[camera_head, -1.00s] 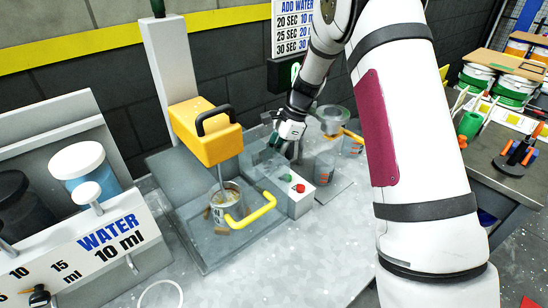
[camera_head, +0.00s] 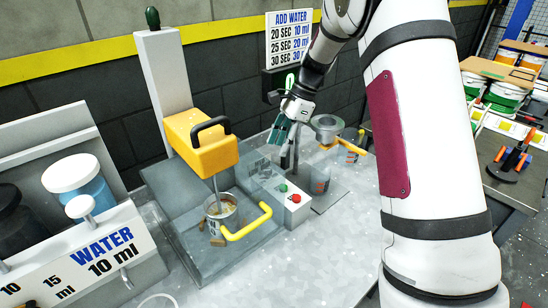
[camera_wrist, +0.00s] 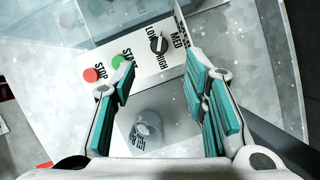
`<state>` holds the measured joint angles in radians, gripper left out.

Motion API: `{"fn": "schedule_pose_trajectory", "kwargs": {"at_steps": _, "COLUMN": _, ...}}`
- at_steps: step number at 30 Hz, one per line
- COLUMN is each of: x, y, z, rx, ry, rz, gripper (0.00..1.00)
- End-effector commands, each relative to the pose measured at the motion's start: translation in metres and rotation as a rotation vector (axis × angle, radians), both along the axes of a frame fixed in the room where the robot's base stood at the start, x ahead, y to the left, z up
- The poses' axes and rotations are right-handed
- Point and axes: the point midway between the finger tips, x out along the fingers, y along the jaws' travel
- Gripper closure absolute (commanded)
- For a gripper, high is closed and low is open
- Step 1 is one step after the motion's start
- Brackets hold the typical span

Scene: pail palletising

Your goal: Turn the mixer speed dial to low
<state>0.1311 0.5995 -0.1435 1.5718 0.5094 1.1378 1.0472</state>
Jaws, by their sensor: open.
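The speed dial (camera_wrist: 158,44) is a dark round knob on the white control box (camera_wrist: 150,75), with LOW, MED and HIGH printed around it. Its exact setting is hard to read. The red stop button (camera_wrist: 91,75) and green start button (camera_wrist: 117,62) sit to its left in the wrist view. My gripper (camera_wrist: 160,66) is open and empty; its teal-padded fingers stand apart, with the dial showing between and beyond their tips. In the head view, my gripper (camera_head: 281,131) is above and behind the control box (camera_head: 295,209), apart from it; the dial cannot be made out there.
The yellow-headed mixer (camera_head: 203,147) stands left of the box, with a pail (camera_head: 222,212) inside its clear guard (camera_head: 198,258) and a yellow handle (camera_head: 247,223). A water dispenser (camera_head: 100,250) is at left. A metal-topped device (camera_head: 327,128) stands right of my gripper.

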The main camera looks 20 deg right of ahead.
Motion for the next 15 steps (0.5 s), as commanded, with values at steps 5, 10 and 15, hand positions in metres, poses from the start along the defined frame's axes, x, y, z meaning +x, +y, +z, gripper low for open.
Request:
{"fn": "schedule_pose_trajectory", "kwargs": {"at_steps": 5, "x": 0.001, "y": -0.009, "z": 0.023, "rx": -0.001, "ry": -0.003, "rz": 0.001, "gripper": 0.59}}
{"fn": "schedule_pose_trajectory", "kwargs": {"at_steps": 10, "x": 0.000, "y": -0.012, "z": 0.030, "rx": 0.000, "ry": 0.001, "rz": 0.001, "gripper": 0.59}}
{"fn": "schedule_pose_trajectory", "kwargs": {"at_steps": 15, "x": 0.000, "y": -0.012, "z": 0.030, "rx": 0.000, "ry": 0.001, "rz": 0.000, "gripper": 0.59}}
